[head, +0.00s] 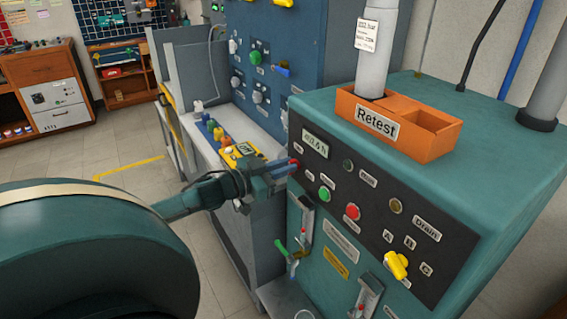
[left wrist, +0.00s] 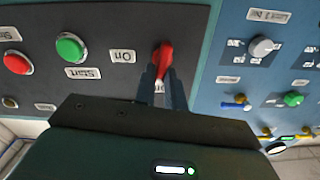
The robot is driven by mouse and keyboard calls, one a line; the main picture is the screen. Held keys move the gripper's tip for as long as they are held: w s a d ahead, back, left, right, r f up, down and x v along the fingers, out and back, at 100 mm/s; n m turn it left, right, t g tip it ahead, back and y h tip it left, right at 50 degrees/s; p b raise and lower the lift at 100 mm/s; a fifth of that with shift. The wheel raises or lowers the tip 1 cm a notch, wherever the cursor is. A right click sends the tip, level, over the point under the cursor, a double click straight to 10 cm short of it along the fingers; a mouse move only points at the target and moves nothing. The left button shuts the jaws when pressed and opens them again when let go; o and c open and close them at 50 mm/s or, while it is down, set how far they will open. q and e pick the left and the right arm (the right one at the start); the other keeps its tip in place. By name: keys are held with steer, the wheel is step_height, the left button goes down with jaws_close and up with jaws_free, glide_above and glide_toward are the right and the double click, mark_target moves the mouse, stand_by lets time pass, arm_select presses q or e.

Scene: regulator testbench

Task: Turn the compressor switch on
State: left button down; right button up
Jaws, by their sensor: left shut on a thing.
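The red compressor switch (left wrist: 163,55) is on the dark panel (left wrist: 205,20) of the teal machine, in the left wrist view. Its lever stands out between my left gripper's fingertips (left wrist: 162,78). The "On" label (left wrist: 122,56) is to the left of the lever, and another label is partly hidden behind the fingers. The gripper is shut on the switch. My right gripper is in neither view.
A green Start button (head: 324,194) and a red button (head: 352,212) are close to the switch. A yellow knob (head: 397,265) is lower right. An orange "Retest" tray (head: 440,143) stands on top. The blue bench (head: 290,40) is behind the gripper.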

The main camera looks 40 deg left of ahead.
arm_select(q)
steer(key=m, duration=0.2)
steer(key=m+p, duration=0.1)
steer(key=m, duration=0.2)
steer(key=m+p, duration=0.1)
steer(key=m, duration=0.2)
steer(key=shift+s+d+f, duration=0.1)
steer(key=shift+d+f, duration=0.15)
steer(key=shift+d, duration=0.15)
steer(key=m, duration=0.5)
steer(key=shift+d+f, duration=0.1)
steer(key=shift+f, duration=0.2)
steer(key=shift+f+m+b, duration=0.1)
steer(key=shift+m+b, duration=0.35)
steer(key=shift+m, duration=0.75)
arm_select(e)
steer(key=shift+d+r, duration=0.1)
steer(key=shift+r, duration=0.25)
arm_select(q)
steer(key=shift+m, duration=0.3)
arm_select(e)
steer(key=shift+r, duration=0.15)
arm_select(q)
steer(key=c, duration=1.5)
jaws_free()
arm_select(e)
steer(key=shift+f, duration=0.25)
